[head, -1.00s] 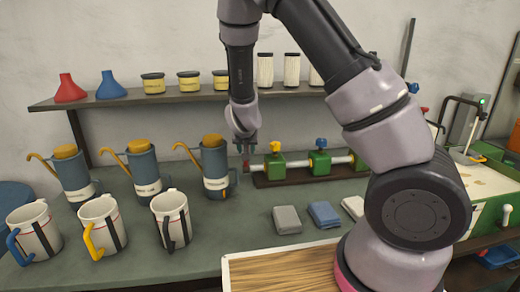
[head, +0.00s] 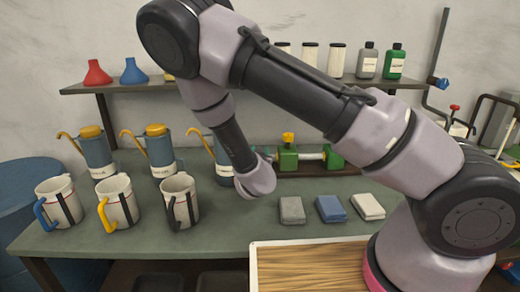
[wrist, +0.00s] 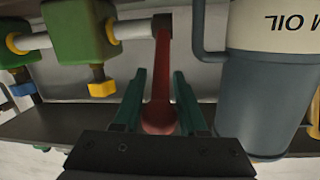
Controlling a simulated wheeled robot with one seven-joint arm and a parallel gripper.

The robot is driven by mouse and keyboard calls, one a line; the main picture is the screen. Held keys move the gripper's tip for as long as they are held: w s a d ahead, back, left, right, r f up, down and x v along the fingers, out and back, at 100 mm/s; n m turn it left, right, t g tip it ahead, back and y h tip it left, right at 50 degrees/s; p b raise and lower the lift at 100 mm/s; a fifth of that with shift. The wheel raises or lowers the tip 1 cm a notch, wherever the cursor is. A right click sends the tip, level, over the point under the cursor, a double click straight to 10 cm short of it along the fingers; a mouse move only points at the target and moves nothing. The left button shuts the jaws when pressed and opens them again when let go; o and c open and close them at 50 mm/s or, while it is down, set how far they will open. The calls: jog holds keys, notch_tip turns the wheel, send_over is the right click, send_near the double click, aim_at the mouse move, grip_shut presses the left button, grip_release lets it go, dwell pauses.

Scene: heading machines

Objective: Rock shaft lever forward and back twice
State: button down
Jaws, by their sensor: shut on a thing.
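A red lever (wrist: 160,115) stands on the end of a pale shaft (wrist: 133,29) in the wrist view. My gripper (wrist: 157,90) has one green finger on each side of the lever and is shut on it. The shaft passes through green bearing blocks (wrist: 78,31), one with a yellow knob (wrist: 99,83) on it. In the head view the shaft (head: 311,156) and a green block (head: 287,158) show right of my wrist.
A blue-grey oil can (wrist: 262,95) stands close beside my gripper. In the head view, several such cans (head: 157,152) and mugs (head: 117,203) stand on the left of the green bench (head: 235,245). Folded cloths (head: 331,208) lie in front of the shaft. A shelf (head: 130,86) runs behind.

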jog(key=shift+s+f, duration=0.1)
dwell(0.4)
jog(key=c, duration=0.8)
grip_release()
jog(key=shift+o, duration=0.2)
jog(key=s+a+r, duration=0.1)
jog(key=s, duration=0.9)
jog(key=shift+s, duration=0.3)
jog(key=shift+a+r, duration=0.1)
